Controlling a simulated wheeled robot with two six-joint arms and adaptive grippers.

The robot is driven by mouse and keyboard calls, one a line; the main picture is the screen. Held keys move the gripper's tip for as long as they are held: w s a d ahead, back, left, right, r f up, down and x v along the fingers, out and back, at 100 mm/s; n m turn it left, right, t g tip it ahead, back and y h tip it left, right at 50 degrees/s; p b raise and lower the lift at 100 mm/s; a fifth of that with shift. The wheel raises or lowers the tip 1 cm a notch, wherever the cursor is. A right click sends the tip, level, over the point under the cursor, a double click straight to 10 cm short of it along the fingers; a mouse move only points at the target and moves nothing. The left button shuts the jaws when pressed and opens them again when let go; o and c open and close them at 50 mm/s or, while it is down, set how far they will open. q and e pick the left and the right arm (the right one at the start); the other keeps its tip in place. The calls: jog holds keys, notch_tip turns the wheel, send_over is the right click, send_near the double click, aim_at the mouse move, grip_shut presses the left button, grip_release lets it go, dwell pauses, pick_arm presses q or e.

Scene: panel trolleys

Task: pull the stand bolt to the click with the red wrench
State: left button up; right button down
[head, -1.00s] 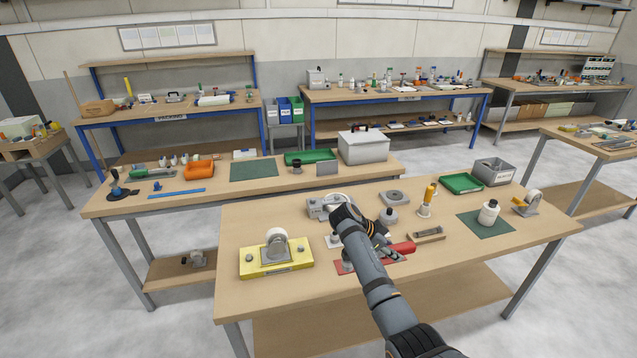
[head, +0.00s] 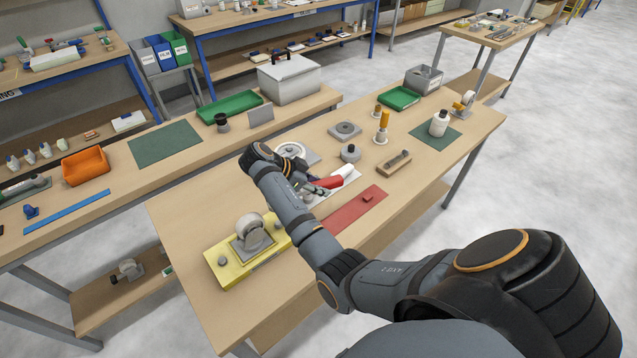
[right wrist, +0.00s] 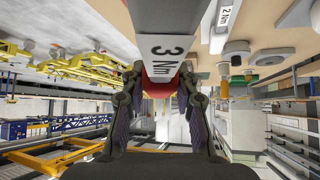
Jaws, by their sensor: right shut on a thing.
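The red wrench (head: 328,183) is in my right gripper (head: 309,187), just above the near bench; its red end shows beyond my wrist. In the right wrist view, the jaws (right wrist: 160,80) are shut on its red part, and a grey bar labelled "3 Nm" (right wrist: 170,45) lies above them. A yellow block (head: 222,264) holds a grey caster wheel. I cannot tell which part is the stand bolt; my arm hides some of the bench. My left gripper is out of view.
A white plate (head: 348,178) lies beside the red mat. A round grey knob (head: 350,154), a wooden holder (head: 394,162) and an orange-handled tool (head: 383,126) stand behind. The bench's front right is clear. A second bench with an orange bin (head: 86,167) is at left.

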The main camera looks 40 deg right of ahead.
jog(key=shift+s+d+r, duration=0.15)
jog(key=shift+s, duration=0.05)
jog(key=shift+w+f, duration=0.1)
jog(key=shift+f, duration=0.1)
jog(key=shift+f+b, duration=0.5)
jog(key=shift+f, duration=0.15)
notch_tip(320, 180, down, 4)
jog(key=b, duration=0.3)
jog(key=shift+f, duration=0.25)
jog(key=shift+f+b, duration=0.4)
jog(key=shift+f, duration=0.1)
